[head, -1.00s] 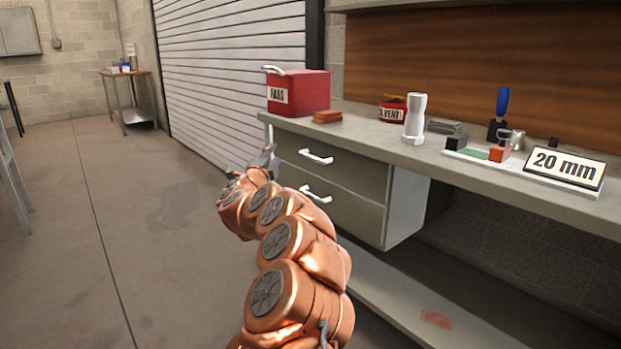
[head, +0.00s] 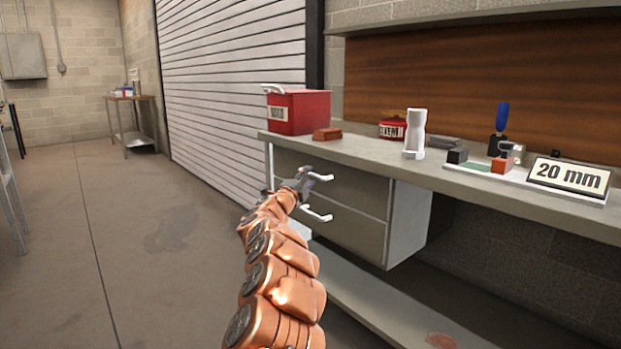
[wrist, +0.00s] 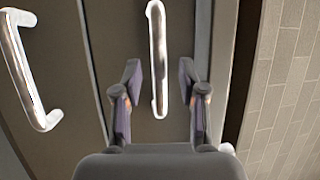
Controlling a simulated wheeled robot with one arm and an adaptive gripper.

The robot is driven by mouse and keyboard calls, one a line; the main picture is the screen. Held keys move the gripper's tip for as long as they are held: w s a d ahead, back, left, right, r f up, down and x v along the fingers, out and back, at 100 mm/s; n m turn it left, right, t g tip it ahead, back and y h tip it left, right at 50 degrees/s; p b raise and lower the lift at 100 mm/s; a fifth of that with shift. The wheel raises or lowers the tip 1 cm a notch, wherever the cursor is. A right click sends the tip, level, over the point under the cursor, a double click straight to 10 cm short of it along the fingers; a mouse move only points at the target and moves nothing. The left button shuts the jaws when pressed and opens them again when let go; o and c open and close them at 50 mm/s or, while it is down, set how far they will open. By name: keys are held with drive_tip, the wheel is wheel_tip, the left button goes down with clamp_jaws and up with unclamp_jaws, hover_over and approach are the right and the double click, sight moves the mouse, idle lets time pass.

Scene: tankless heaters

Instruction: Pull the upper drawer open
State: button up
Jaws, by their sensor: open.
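The upper drawer (head: 358,187) is grey and looks closed, its front level with the lower drawer's. Its white bar handle (head: 320,176) is partly covered by my gripper (head: 301,180), which is right at it. In the wrist view the upper handle (wrist: 157,45) runs lengthwise between the two open fingers of my gripper (wrist: 159,88), with a gap on each side. The fingers do not close on it. The lower drawer's handle (wrist: 28,75) shows at the left of the wrist view, and below my gripper in the head view (head: 317,214).
The drawers hang under a workbench (head: 440,172). A low shelf (head: 385,300) runs below. The floor at left (head: 150,260) is clear.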

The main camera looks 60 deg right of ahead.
drive_tip(key=shift+x, duration=1.35)
drive_tip(key=shift+w, duration=0.1)
clamp_jaws()
